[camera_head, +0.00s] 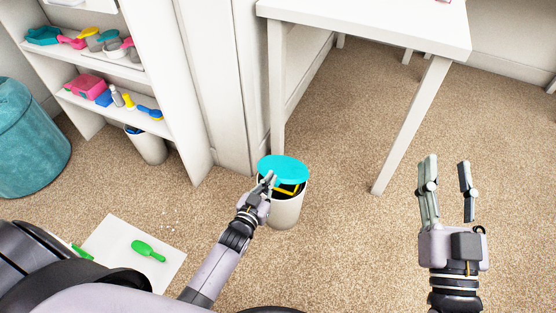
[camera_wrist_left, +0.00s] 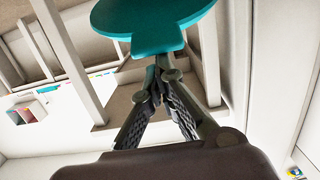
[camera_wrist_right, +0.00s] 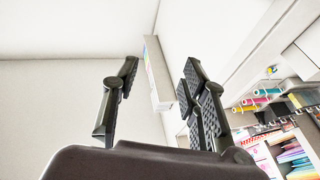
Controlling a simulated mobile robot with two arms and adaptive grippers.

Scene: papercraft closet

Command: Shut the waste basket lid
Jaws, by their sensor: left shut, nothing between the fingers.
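The waste basket (camera_head: 287,212) is a pale cylinder on the carpet beside the white desk. Its turquoise lid (camera_head: 284,165) is tilted and partly open, with dark and yellow contents showing under its front edge. My left gripper (camera_head: 269,177) is shut and empty at the lid's front-left edge. In the left wrist view the lid's underside (camera_wrist_left: 165,12) and small tab (camera_wrist_left: 155,45) are just beyond the closed fingertips (camera_wrist_left: 165,62); I cannot tell whether they touch. My right gripper (camera_head: 449,162) is open and empty, off to the right and away from the basket.
The white desk (camera_head: 375,22) stands behind the basket, with a leg to its right. A shelf unit (camera_head: 105,62) with colourful items is at the left, beside a teal bin (camera_head: 28,140). A white sheet (camera_head: 120,236) with a green brush (camera_head: 148,250) lies front left.

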